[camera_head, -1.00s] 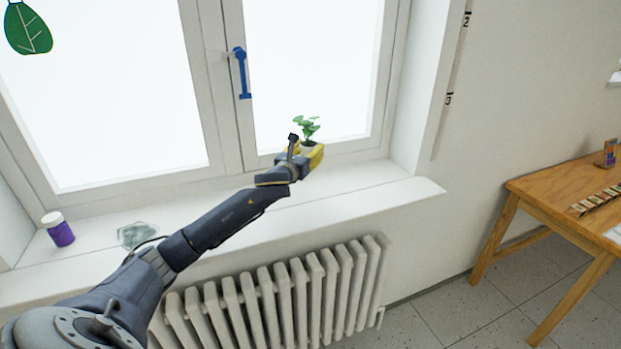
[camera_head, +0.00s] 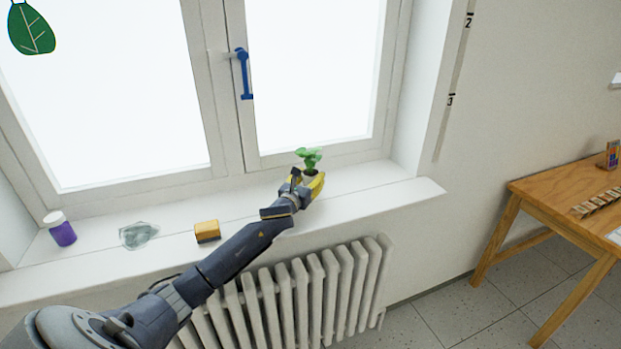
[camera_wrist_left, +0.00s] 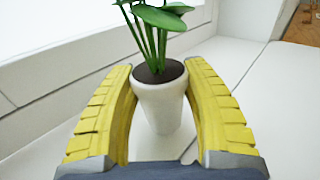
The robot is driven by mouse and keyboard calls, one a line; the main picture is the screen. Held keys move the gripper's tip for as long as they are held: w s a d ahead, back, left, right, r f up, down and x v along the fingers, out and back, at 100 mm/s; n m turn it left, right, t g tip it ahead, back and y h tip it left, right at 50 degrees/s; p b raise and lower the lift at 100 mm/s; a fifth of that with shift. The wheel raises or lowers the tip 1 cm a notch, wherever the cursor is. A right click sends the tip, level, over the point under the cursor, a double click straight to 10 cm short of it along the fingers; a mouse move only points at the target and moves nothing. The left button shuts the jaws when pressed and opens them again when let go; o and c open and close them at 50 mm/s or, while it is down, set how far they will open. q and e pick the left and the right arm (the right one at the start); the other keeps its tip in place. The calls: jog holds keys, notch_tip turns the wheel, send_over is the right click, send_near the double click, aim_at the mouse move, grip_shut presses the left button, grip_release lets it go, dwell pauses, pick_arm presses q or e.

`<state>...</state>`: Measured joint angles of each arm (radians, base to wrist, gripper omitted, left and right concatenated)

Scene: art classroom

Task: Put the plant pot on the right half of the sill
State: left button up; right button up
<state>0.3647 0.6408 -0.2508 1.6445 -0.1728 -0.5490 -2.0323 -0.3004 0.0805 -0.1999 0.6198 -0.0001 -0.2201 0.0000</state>
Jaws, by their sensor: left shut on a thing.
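The plant pot (camera_wrist_left: 160,106) is white and tapered, with dark soil and green leaves. In the left wrist view it stands upright between the yellow fingers of my left gripper (camera_wrist_left: 163,112), which is shut on it. In the head view the plant's leaves (camera_head: 309,157) show above my left gripper (camera_head: 313,183), over the right half of the white sill (camera_head: 372,194). The pot itself is mostly hidden there by the fingers. I cannot tell whether its base touches the sill. My right gripper is not in view.
On the sill's left part are a purple jar with a white lid (camera_head: 60,231), a clear glassy piece (camera_head: 138,235) and a yellow-brown block (camera_head: 207,231). A window with a blue handle (camera_head: 243,74) is behind. A radiator (camera_head: 330,285) is below. The sill right of the gripper is clear.

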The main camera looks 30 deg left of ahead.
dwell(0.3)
pick_arm(q)
jog(key=o, duration=1.4)
jog(key=shift+f, duration=0.1)
jog(key=s, duration=0.4)
jog(key=s+d, duration=0.1)
jog(key=s, duration=0.6)
jog(key=shift+s+d, duration=0.4)
